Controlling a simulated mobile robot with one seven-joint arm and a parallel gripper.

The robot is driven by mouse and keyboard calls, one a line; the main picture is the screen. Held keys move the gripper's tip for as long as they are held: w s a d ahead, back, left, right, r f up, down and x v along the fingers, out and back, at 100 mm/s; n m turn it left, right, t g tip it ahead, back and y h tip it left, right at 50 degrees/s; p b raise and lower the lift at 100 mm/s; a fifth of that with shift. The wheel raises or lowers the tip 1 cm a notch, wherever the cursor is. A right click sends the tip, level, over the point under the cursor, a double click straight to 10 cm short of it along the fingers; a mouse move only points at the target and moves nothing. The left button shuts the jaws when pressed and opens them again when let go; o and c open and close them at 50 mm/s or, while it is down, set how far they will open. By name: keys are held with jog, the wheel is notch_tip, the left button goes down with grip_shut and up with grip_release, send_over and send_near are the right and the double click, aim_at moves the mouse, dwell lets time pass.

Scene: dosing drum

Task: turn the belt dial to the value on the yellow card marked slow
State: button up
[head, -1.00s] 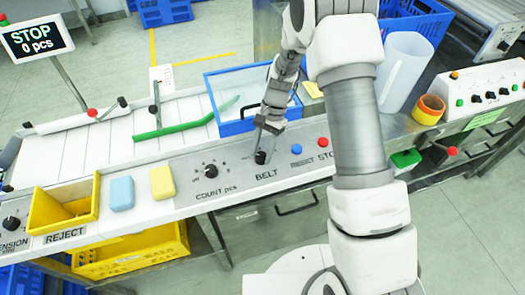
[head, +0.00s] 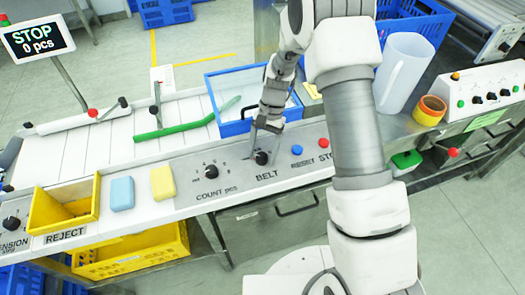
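The belt dial (head: 261,158) is a black knob above the BELT label on the grey control panel. My gripper (head: 264,145) points down at it from above, fingers spread apart, with the knob showing between and just below the fingertips. I cannot tell whether a finger touches it. The dial's scale is too small and covered to read.
The COUNT dial (head: 210,170) is left of the belt dial; a blue button (head: 296,150) and a red button (head: 324,143) are to its right. A blue-framed tray (head: 236,128) stands close behind. A white jug (head: 402,72) stands to the right of my arm.

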jog(key=v, duration=1.7)
jog(key=shift+w+d+r, duration=0.1)
jog(key=shift+w+r, duration=0.05)
jog(key=shift+r, duration=0.1)
